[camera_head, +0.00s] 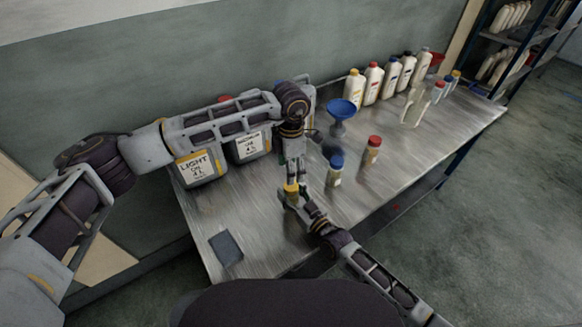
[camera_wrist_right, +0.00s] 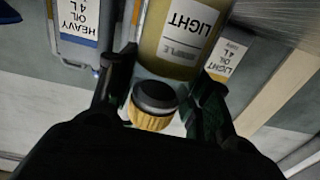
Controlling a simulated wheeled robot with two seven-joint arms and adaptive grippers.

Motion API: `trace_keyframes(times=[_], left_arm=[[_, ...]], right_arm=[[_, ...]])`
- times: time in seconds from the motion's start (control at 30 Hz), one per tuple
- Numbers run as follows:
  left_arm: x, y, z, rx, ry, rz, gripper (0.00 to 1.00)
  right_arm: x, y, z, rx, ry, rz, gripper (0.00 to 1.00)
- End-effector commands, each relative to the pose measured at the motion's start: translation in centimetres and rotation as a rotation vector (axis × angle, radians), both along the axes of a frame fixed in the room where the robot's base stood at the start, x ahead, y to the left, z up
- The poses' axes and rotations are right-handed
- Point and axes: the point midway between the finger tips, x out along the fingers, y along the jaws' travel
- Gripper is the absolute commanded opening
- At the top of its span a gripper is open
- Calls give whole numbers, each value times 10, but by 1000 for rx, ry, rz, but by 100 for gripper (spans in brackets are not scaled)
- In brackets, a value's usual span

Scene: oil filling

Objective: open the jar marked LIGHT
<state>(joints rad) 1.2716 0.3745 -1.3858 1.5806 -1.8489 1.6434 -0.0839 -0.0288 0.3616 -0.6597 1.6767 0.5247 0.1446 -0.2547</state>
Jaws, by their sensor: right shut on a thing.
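The jar marked LIGHT (camera_wrist_right: 178,40) has an amber body and a printed label, upside down in the right wrist view. Its ribbed yellow cap (camera_wrist_right: 150,119) shows with a dark round part beside it; I cannot tell whether the cap is seated. In the head view the yellow cap (camera_head: 291,188) shows, while most of the jar is hidden. My right gripper (camera_head: 291,200) is shut on the jar, with a finger on each side. My left gripper (camera_head: 293,168) points down just above the cap; whether its fingers are apart is unclear.
Two large oil jugs stand at the back left, one labelled LIGHT (camera_head: 200,168). A blue-capped jar (camera_head: 335,172), a red-capped jar (camera_head: 372,152) and a blue funnel (camera_head: 341,108) stand to the right. Several white bottles line the back. A dark flat pad (camera_head: 226,248) lies front left.

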Motion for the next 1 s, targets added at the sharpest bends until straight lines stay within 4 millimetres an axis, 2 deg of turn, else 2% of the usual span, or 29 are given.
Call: trace_keyframes(times=[1.0], left_arm=[[0, 0, 1, 0, 0, -838, 61]], right_arm=[[0, 0, 0, -1, 1, 0, 0]])
